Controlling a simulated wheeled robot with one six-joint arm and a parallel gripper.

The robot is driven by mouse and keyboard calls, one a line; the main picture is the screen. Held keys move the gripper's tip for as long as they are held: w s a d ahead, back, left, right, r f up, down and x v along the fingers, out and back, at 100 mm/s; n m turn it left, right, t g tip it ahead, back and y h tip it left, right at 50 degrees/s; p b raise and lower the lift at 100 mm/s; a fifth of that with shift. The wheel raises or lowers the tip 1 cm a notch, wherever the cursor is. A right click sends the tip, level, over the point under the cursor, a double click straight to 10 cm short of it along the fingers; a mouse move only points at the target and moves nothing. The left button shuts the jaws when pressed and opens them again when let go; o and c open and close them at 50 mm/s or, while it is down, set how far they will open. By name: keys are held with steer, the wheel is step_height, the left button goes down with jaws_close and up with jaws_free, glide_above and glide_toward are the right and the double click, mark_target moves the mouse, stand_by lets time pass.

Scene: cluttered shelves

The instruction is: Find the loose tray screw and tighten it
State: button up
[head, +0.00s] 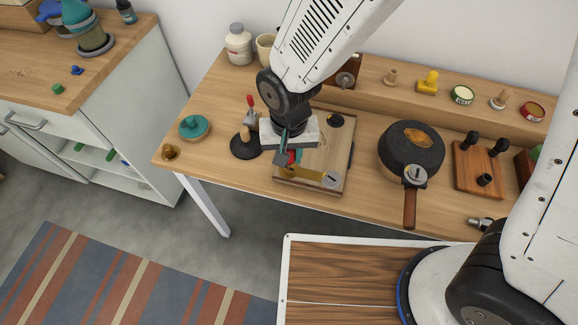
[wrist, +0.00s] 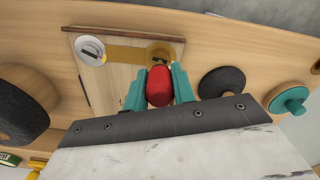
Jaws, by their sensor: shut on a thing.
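My gripper (head: 287,158) is over the left front part of a wooden tray (head: 322,155). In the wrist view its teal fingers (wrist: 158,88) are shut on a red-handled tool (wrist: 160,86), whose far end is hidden. A brass strip (wrist: 124,54) runs along the tray's edge. A silver slotted screw head (wrist: 90,50) sits at one end of the strip and also shows in the head view (head: 331,180). A brass slotted screw head (wrist: 160,53) sits at the other end, just beyond the red handle. I cannot tell whether the tool touches it, or which screw is loose.
A dark round pan (head: 411,147) with a silver slotted knob (head: 415,175) stands right of the tray. A wooden block with black knobs (head: 478,165) is farther right.

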steer(key=shift+m, duration=1.2)
steer(key=shift+r, duration=0.2)
steer(key=shift+r, duration=1.75)
